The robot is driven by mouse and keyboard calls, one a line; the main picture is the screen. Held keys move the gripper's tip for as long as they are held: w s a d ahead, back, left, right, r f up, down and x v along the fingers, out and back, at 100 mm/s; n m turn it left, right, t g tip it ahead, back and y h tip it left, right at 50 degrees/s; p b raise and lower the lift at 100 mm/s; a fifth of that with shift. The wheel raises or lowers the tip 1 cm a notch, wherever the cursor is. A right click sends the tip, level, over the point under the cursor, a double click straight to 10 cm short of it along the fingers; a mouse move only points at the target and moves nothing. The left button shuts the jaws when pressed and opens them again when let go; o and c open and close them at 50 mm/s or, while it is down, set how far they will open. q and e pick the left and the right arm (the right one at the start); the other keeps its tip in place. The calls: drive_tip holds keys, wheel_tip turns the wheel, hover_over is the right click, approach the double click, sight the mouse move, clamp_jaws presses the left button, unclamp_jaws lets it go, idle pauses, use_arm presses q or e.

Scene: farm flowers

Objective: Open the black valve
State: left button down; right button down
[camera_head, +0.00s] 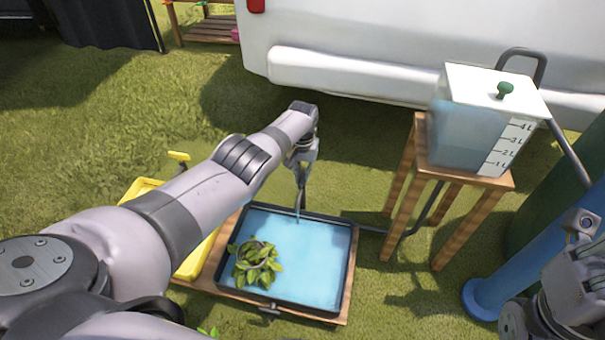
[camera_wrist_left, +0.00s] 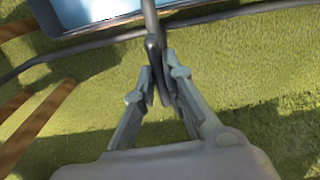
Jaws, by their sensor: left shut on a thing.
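The black valve shows in the left wrist view as a dark upright lever (camera_wrist_left: 155,62) on a grey pipe. My left gripper (camera_wrist_left: 157,84) is shut on it, with one finger on each side. In the head view my left gripper (camera_head: 302,160) is above the far edge of a black tray (camera_head: 352,262) of blue water. There my wrist and fingers largely hide the valve. A thin grey pipe (camera_head: 298,203) runs down below the gripper to the water. Part of my right arm shows at the lower right, but its fingertips are not visible.
A potted leafy plant (camera_head: 256,263) stands in the tray. A clear tank (camera_head: 470,130) with litre marks stands on a wooden stool (camera_head: 463,178) at right. A dark hose (camera_head: 412,225) runs low between tray and stool. A yellow container (camera_head: 192,262) is left of the tray.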

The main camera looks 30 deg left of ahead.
sight(303, 175)
use_arm(q)
drive_tip(key=c, duration=1.7)
unclamp_jaws()
drive_tip(key=shift+o, duration=0.2)
drive_tip(key=shift+r, duration=0.15)
drive_tip(key=shift+w+r, duration=0.1)
drive_tip(key=shift+r, duration=0.4)
wheel_tip(303, 175, up, 11)
drive_tip(key=shift+f, duration=0.15)
